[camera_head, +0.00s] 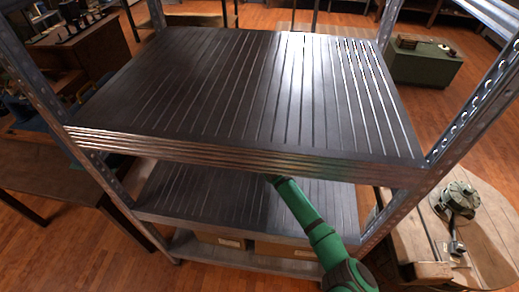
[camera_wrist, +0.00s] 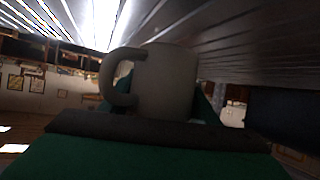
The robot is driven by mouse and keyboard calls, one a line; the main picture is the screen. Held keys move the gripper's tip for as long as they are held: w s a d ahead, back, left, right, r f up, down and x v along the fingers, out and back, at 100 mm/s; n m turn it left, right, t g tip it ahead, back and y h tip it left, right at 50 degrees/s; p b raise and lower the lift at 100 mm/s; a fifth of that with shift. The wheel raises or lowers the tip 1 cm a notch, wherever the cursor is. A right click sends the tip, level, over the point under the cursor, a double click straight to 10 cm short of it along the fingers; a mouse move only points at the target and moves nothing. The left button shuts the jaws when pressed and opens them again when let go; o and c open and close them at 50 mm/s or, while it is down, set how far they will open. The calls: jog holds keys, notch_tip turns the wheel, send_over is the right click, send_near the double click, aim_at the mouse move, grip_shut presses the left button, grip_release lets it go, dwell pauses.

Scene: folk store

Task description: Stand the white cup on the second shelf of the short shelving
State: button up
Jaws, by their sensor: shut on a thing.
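The white cup (camera_wrist: 165,80) shows in the wrist view, greyish in the shade, its handle (camera_wrist: 122,78) curving out to the left. My gripper (camera_wrist: 155,102) is shut on the cup, with green finger parts at both sides of it. In the head view my green arm reaches in under the top board (camera_head: 250,85) of the metal shelving, over the board below (camera_head: 190,195). My gripper and the cup are hidden there by the top board. I cannot tell whether the cup touches the lower board.
The visible part of the lower board is bare. Cardboard boxes (camera_head: 285,249) sit on the lowest board (camera_head: 205,252). Metal posts (camera_head: 95,165) stand at the corners. A wooden table (camera_head: 50,185) is at the left.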

jog(key=shift+w+a+f, duration=0.15)
jog(key=shift+f, duration=0.3)
notch_tip(320, 180, down, 3)
jog(key=shift+r, duration=0.15)
jog(key=o, duration=1.1)
jog(key=shift+v, duration=6.1)
